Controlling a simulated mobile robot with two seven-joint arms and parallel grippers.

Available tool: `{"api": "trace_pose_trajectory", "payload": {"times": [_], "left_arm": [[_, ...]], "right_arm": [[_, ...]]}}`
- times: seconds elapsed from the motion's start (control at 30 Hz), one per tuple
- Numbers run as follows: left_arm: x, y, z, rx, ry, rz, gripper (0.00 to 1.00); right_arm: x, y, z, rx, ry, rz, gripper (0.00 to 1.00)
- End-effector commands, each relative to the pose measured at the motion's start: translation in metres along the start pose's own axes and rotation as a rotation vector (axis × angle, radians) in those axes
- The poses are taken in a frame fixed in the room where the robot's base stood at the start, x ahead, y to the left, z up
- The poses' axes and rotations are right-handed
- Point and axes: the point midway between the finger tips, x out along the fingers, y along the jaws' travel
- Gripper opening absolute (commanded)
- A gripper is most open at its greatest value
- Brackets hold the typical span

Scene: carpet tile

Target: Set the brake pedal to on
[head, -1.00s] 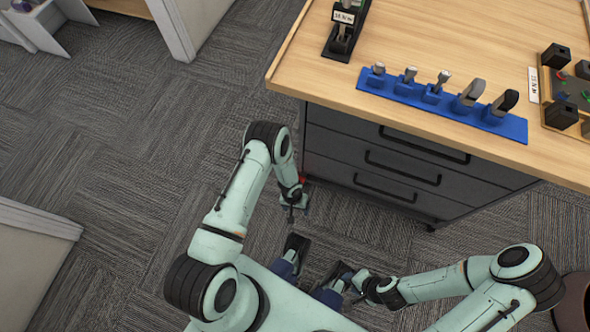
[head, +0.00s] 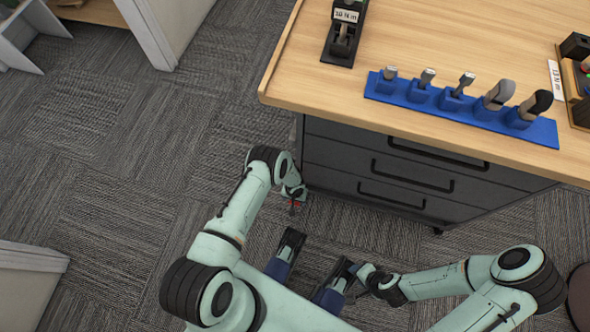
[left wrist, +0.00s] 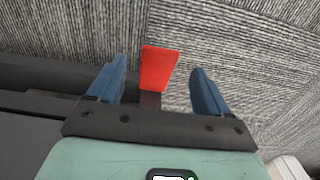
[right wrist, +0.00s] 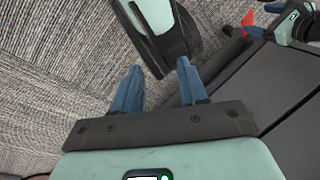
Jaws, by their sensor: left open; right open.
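The brake pedal (left wrist: 158,68) is a red flat plate on a dark stem, low by the foot of the grey drawer cabinet. In the left wrist view it stands between the two blue fingers of my left gripper (left wrist: 157,72), with gaps visible on both sides. In the head view only a bit of red shows beside the left gripper (head: 295,203), which hides most of it. The pedal also shows at the top of the right wrist view (right wrist: 248,18). My left gripper is open. My right gripper (right wrist: 158,72) is open and empty, away from the pedal.
The drawer cabinet (head: 400,175) stands under a wooden worktop (head: 420,40). On it are a blue tool rack (head: 545,132) and a black labelled stand (head: 340,45). Grey partitions (head: 165,25) are at the left. Carpet (head: 130,150) left of the cabinet is clear.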

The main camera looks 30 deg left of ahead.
Motion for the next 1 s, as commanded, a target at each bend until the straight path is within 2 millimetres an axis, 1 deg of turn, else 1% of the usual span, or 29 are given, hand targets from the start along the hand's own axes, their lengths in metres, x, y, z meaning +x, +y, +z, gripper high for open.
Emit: {"api": "trace_pose_trajectory", "payload": {"times": [0.03,0.1,0.2,0.3,0.5,0.73,0.77,0.8,0.87,0.9,0.97,1.0], "left_arm": [[0.016,0.000,0.001,-0.002,-0.002,0.001,0.79],[0.030,-0.001,0.001,-0.002,-0.002,0.000,0.79],[0.044,0.000,0.000,-0.001,-0.001,0.001,0.79],[0.054,0.000,0.001,-0.001,-0.001,0.000,0.79],[0.061,0.000,0.000,0.000,0.000,0.000,0.79],[0.061,0.000,0.000,0.000,0.000,0.000,0.79],[0.061,0.000,0.000,0.000,0.000,0.000,0.69],[0.061,0.000,0.000,0.000,0.000,0.000,0.56],[0.060,0.000,0.000,0.000,0.000,0.000,0.36],[0.060,0.000,0.000,0.000,0.000,0.000,0.23],[0.060,0.000,0.000,0.000,0.000,0.000,0.04],[0.061,0.000,0.000,0.000,0.000,0.000,0.03]], "right_arm": [[0.009,0.003,-0.008,0.003,0.021,0.002,0.43],[0.016,0.006,-0.019,0.005,0.051,0.003,0.43],[0.023,0.009,-0.032,0.008,0.087,0.005,0.43],[0.027,0.011,-0.043,0.010,0.116,0.007,0.43],[0.030,0.013,-0.051,0.011,0.139,0.008,0.43],[0.029,0.012,-0.051,0.011,0.140,0.008,0.43],[0.029,0.012,-0.051,0.011,0.140,0.008,0.43],[0.029,0.012,-0.051,0.011,0.139,0.008,0.43],[0.029,0.012,-0.051,0.011,0.139,0.008,0.43],[0.029,0.012,-0.051,0.011,0.139,0.008,0.43],[0.029,0.012,-0.051,0.011,0.139,0.008,0.43],[0.029,0.012,-0.050,0.011,0.139,0.008,0.43]]}}
